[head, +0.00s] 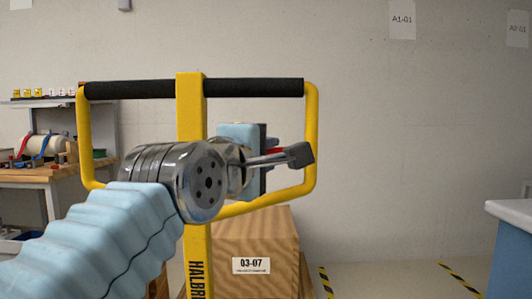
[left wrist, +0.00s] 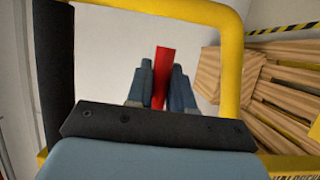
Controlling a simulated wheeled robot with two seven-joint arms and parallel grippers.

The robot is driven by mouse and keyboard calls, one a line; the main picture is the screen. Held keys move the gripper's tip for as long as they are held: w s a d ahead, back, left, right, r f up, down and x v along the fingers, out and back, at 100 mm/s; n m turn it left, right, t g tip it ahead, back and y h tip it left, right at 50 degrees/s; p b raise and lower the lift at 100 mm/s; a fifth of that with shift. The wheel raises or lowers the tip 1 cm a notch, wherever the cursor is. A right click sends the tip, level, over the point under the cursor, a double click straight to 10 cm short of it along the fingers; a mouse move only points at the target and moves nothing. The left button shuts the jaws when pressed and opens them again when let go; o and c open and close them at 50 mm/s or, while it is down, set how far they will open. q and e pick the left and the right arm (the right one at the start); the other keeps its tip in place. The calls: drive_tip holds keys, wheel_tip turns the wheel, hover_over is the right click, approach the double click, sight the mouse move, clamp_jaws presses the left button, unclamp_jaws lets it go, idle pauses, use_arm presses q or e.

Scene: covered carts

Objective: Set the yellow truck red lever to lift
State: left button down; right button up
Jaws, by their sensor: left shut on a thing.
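The yellow truck's handle loop (head: 311,130) with black grips stands upright before me in the head view, on a yellow post marked HALBR. My left gripper (head: 290,155) is inside the loop, in front of the post's right side. The red lever (left wrist: 160,75) shows between its fingers in the left wrist view, and the gripper (left wrist: 160,90) is shut on it. In the head view only a sliver of red shows by the fingers. The lever's base is hidden. My right gripper is not in view.
A wooden crate (head: 255,240) labelled 03-07 stands behind the post. A workbench (head: 40,176) with parts is at the left. A blue counter (head: 512,245) is at the right edge. Floor between crate and counter looks clear, with striped tape.

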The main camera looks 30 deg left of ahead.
use_arm(q)
drive_tip(key=f+m, duration=0.1)
drive_tip(key=f+m+g, duration=0.1)
drive_tip(key=f+m, duration=0.1)
drive_tip(key=m, duration=0.1)
drive_tip(key=shift+s+a+f+g, duration=0.2)
drive_tip(key=shift+a+g, duration=0.1)
drive_tip(key=shift+g, duration=0.1)
drive_tip(key=c, duration=1.1)
unclamp_jaws()
drive_tip(key=shift+s, duration=0.1)
drive_tip(key=b+v, duration=0.1)
drive_tip(key=v, duration=1.2)
drive_tip(key=shift+s+d, duration=0.15)
drive_tip(key=shift+s, duration=0.15)
